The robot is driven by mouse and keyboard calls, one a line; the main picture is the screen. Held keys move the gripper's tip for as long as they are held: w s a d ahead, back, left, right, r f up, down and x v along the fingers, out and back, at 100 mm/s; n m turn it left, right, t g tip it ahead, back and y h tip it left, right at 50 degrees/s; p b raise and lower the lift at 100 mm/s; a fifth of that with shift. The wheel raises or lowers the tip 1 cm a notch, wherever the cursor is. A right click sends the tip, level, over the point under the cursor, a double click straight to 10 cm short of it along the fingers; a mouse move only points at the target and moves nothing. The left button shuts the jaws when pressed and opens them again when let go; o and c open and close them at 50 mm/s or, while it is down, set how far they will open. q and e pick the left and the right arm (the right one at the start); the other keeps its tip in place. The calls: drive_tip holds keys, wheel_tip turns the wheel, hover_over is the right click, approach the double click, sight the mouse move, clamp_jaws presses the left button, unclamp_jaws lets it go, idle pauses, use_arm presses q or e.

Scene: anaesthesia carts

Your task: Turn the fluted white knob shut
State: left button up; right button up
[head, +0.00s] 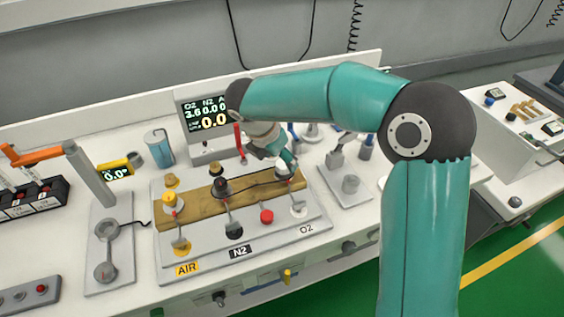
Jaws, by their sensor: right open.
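The white knob (281,173) is on the right end of the wooden block, on the O2 side of the grey panel (318,212). My right gripper (288,165) is right at this knob, reaching down from above and behind. Its jaws are open, and they hide part of the knob, so I cannot tell whether they touch it. The knob's fluting is too small to make out. A black knob (221,187) and a yellow knob (170,198) sit farther left on the same block. My left gripper is not in view.
A display (204,118) stands behind the panel, with a blue-grey canister (159,147) to its left. A red button (267,216) is just in front of the block. A grey stand (348,186) is close on the right. My right arm covers much of the bench's right part.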

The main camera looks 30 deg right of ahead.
sight(284, 166)
drive_tip(key=shift+x, duration=1.4)
drive_tip(key=shift+c, duration=0.3)
drive_tip(key=c, duration=1.1)
